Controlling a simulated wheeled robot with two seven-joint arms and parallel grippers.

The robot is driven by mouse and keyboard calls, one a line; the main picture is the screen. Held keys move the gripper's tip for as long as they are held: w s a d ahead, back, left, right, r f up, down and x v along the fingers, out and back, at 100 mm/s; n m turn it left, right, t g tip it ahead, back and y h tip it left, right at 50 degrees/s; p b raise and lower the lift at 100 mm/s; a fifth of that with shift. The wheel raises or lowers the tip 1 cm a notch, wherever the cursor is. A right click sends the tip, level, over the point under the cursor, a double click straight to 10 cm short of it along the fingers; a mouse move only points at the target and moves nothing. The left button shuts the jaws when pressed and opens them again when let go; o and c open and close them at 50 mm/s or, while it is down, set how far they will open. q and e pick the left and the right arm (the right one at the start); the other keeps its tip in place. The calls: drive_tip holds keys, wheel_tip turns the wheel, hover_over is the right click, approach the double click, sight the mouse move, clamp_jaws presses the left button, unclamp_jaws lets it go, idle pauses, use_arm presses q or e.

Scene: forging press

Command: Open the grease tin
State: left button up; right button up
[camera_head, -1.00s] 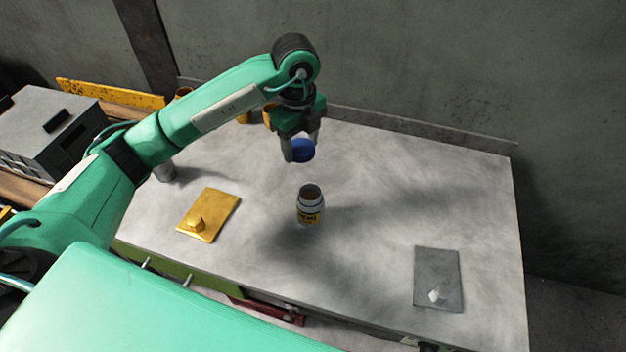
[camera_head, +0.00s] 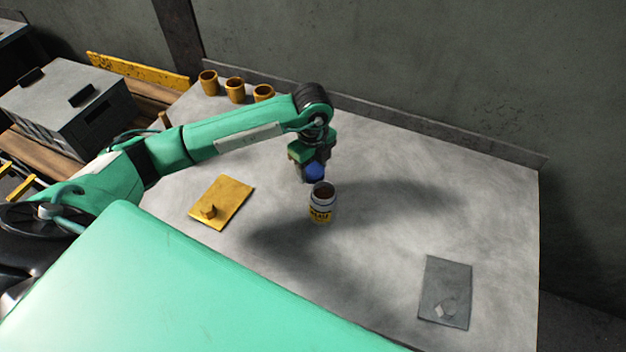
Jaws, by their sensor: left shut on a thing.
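My left gripper (camera_head: 314,175) is shut on the blue lid (camera_head: 315,173), just behind the tin in the picture. The lid is off the tin. Whether the lid touches the table is hard to tell. My right gripper is not in view.
A yellow plate (camera_head: 222,203) with a small knob lies left of the tin, and a grey plate (camera_head: 445,292) lies at the front right. Orange cups (camera_head: 235,90) stand at the back left. The tabletop (camera_head: 440,170) right of the tin is clear.

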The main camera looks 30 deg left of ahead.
use_arm(q)
wheel_tip(320, 180, down, 7)
drive_tip(key=shift+r+p, duration=0.1)
drive_tip(key=shift+p, duration=0.35)
drive_tip(key=shift+f, duration=0.25)
drive_tip(key=o, duration=1.1)
